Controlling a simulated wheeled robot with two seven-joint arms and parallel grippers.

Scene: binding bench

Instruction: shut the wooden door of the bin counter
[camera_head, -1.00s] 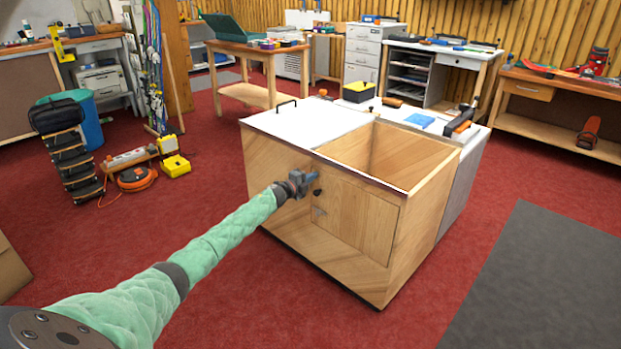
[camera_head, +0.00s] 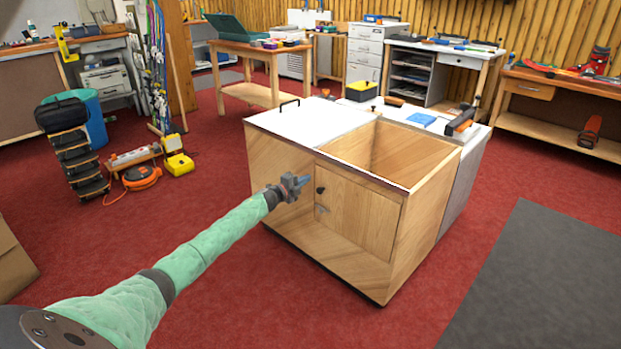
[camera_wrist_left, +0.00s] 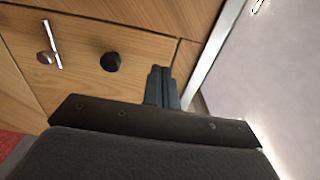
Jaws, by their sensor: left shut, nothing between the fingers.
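The bin counter (camera_head: 282,225) is a pale wooden cabinet with a white top and an open bin at its right. Its wooden door (camera_head: 358,217) sits in the front and looks flush with it. The door carries a dark round knob (camera_head: 320,190) and a small metal latch (camera_head: 321,208). My left gripper (camera_head: 303,181) is shut and empty, in front of the counter just left of the knob. In the left wrist view its fingers (camera_wrist_left: 162,88) appear beside the knob (camera_wrist_left: 110,61), apart from it; the latch (camera_wrist_left: 50,45) lies farther left. My right gripper is out of view.
A dark grey mat (camera_head: 540,285) lies on the red floor at right. An orange cable reel (camera_head: 141,177) and a yellow case (camera_head: 178,163) stand at left. The floor before the counter is clear.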

